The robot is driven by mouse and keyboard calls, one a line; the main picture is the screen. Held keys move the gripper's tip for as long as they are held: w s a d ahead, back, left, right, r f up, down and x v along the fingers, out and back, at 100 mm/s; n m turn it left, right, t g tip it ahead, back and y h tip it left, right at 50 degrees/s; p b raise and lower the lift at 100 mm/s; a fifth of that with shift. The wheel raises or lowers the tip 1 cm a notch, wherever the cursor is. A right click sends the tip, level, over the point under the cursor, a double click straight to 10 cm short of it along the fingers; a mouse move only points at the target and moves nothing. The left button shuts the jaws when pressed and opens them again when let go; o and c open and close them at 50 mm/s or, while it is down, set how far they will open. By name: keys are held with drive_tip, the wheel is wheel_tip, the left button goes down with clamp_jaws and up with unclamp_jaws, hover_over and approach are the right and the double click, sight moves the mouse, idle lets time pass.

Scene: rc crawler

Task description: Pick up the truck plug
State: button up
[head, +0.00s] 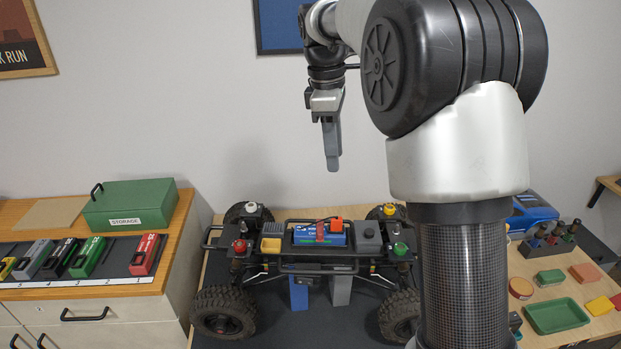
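The crawler truck (318,265) stands on a dark mat in the lower middle of the head view, with its body off. A blue battery (305,237) sits in its middle, with a red strap (320,232) across it. A small orange block with a dark wire, which looks like the truck plug (336,225), rests at the battery's top right edge. My gripper (333,160) points down, well above the truck and apart from it. I see it edge-on, so the gap between its fingers is hidden.
A cabinet at left holds a green storage box (130,204) and a rack of colored battery packs (88,257). At right lie a green tray (556,316), small blocks, a tool holder (549,240) and a blue truck body (530,212). My arm hides part of the table.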

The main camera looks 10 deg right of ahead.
drive_tip(key=w+f+n, duration=0.2)
drive_tip(key=w+f, duration=0.1)
hover_over(337, 219)
drive_tip(key=shift+g, duration=0.3)
drive_tip(key=f, duration=1.1)
drive_tip(key=shift+a+b, duration=0.3)
drive_tip(key=shift+a, duration=0.05)
drive_tip(key=shift+w+d+f, duration=0.1)
drive_tip(key=shift+d+f, duration=0.05)
drive_tip(key=shift+f, duration=2.95)
clamp_jaws()
